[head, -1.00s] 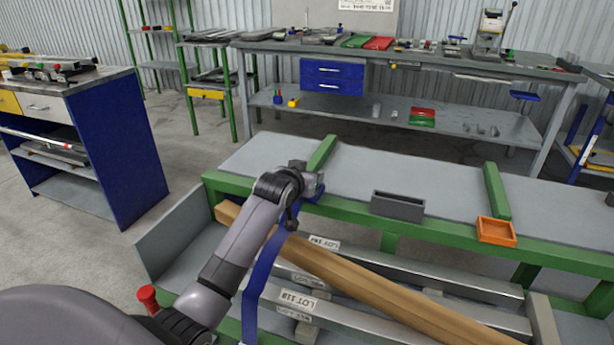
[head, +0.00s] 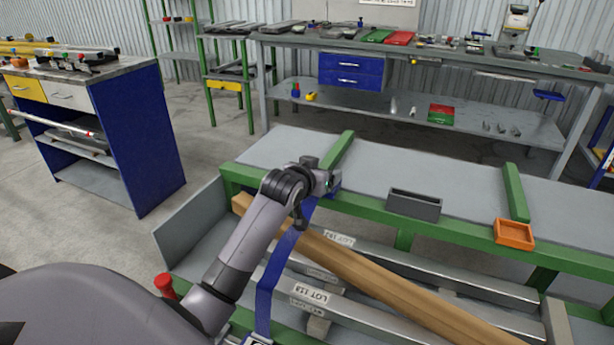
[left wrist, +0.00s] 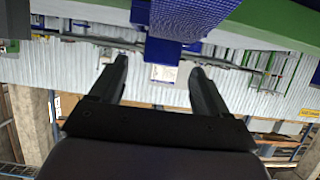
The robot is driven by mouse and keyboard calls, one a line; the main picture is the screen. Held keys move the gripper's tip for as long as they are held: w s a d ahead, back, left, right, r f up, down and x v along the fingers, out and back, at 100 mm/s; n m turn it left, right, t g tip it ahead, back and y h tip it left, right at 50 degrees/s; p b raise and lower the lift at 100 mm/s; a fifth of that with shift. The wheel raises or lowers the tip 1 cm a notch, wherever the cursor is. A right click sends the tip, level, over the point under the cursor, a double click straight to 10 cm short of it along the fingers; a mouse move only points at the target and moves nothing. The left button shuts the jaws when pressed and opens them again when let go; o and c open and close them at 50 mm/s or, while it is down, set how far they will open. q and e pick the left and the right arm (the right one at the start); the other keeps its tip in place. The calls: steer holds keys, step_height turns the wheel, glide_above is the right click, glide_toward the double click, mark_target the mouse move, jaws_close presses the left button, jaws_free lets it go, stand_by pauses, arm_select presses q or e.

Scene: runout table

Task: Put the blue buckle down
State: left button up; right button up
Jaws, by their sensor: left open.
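In the head view my left gripper (head: 326,182) is at the green front rail of the grey table, beside the left green crossbar. The blue buckle is mostly hidden there; a small blue part (head: 334,188) shows at the fingers. A blue strap (head: 283,250) runs from it down over the wooden beam towards the lower left. In the left wrist view my left gripper (left wrist: 159,66) is open, its two fingers apart. The blue end piece (left wrist: 172,52) and woven strap (left wrist: 192,15) appear just beyond and above the fingertips; contact cannot be told. My right gripper is out of view.
A grey open box (head: 414,205) and an orange tray (head: 514,235) are on the green rail to the right. The wooden beam (head: 375,285) and metal bars (head: 345,308) lie below. The grey tabletop (head: 440,180) behind has free room.

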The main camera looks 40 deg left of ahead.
arm_select(q)
steer(key=v, duration=0.8)
steer(key=shift+p, duration=0.35)
steer(key=shift+d, duration=0.1)
